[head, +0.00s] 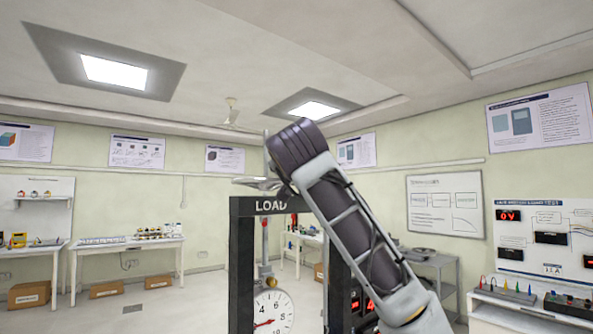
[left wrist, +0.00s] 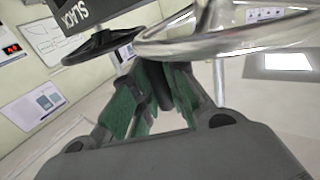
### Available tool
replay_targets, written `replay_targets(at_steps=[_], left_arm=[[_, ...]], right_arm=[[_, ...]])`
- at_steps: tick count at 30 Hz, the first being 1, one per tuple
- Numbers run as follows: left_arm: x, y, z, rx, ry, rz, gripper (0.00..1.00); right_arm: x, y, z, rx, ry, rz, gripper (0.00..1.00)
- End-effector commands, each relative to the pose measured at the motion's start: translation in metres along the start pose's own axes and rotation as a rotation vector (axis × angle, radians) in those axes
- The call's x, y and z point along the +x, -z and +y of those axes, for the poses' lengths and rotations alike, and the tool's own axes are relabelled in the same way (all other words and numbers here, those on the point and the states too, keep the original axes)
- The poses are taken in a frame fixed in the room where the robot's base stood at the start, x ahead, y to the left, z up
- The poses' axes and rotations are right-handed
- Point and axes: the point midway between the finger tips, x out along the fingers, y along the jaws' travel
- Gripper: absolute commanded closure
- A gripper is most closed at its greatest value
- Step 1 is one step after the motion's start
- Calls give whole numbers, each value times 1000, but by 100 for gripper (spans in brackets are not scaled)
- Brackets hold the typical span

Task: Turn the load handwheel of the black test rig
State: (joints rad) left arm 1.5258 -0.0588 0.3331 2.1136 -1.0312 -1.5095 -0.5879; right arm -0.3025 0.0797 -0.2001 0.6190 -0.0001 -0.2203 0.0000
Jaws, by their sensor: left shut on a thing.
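The black test rig (head: 243,262) stands in the middle of the head view, with LOAD written on its top beam. A silver handwheel (head: 256,183) sits on top of the beam, partly hidden by my arm. In the left wrist view the shiny rim of this load handwheel (left wrist: 235,42) is close above the fingers. My left gripper (left wrist: 160,70) has its green-padded fingers closed at the underside of the wheel. The gripper itself is hidden in the head view. My right gripper is not seen.
A black handwheel (left wrist: 100,45) beside a SLACK label shows in the left wrist view. A white dial (head: 272,312) hangs within the rig frame. Benches (head: 128,245) stand along the back wall, and a white display bench (head: 530,305) is at the right.

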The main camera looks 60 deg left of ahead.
Motion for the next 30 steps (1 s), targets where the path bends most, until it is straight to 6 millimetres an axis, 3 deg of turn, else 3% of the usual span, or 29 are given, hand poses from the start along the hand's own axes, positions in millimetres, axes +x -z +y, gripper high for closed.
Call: replay_targets(at_steps=[12, 30], left_arm=[[-9, 0, -5, -3, -208, 4, 100], [-9, 1, -6, 0, -261, 2, 100]], right_arm=[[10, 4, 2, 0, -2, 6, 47], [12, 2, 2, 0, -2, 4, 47]])
